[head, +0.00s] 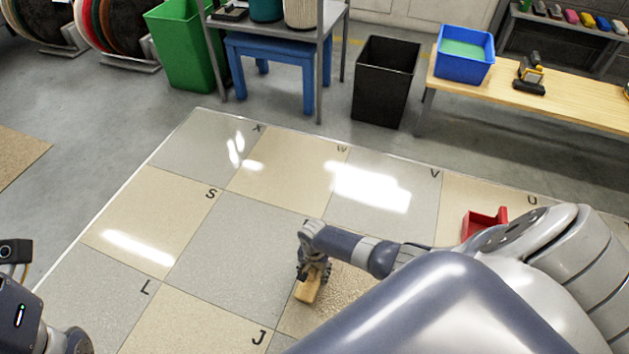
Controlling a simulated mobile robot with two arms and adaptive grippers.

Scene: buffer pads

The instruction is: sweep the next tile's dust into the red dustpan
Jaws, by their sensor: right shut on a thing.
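My right gripper (313,268) is shut on a brush with a pale wooden block (307,290). The brush is low over the tiled floor, at the left side of a beige tile (345,285); whether it touches the floor is unclear. That tile has a speckled, grainy look that could be dust. My right arm hides part of the tile. The red dustpan (484,221) sits on the tiles to the right, beyond my arm, partly hidden by it. Part of my left arm shows at the lower left edge, but its fingertips do not show.
Lettered grey and beige tiles lie open to the left and back. A black bin (385,85), a green bin (180,45) and a blue stool (268,48) under a grey table stand behind. A wooden bench (560,105) bears a blue box (464,62).

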